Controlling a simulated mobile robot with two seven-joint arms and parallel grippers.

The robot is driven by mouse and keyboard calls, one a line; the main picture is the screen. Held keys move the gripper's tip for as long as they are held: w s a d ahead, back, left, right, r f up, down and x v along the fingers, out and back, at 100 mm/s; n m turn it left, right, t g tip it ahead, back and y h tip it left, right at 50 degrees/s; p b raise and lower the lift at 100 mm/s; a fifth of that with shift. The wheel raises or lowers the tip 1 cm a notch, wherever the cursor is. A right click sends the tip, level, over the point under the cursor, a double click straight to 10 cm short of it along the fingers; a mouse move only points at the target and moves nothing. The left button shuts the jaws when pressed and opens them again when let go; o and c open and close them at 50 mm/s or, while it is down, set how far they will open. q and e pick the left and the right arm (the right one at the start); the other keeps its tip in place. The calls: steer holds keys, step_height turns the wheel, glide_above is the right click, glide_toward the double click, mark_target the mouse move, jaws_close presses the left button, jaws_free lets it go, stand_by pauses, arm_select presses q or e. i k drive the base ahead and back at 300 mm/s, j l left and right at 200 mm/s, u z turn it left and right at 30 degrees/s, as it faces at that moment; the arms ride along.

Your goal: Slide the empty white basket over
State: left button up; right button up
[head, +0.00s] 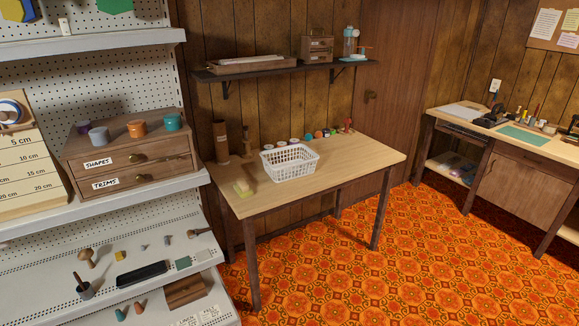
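The white basket (290,163) stands upright on the light wooden table (345,170) in the middle of the head view. It has latticed sides and an open top, and it looks empty. It sits left of the table's middle, with bare tabletop to its right and in front. Neither of my grippers shows in the head view.
Several small spools and balls (310,138) line the table's back edge. A shelf unit (100,204) stands left; orange patterned floor (420,250) is clear.

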mark_target(281, 172)
steer(key=i+j+u, duration=0.2)
steer(key=i, duration=0.85)
steer(key=i+j+u, duration=0.15)
steer(key=i, duration=0.9)
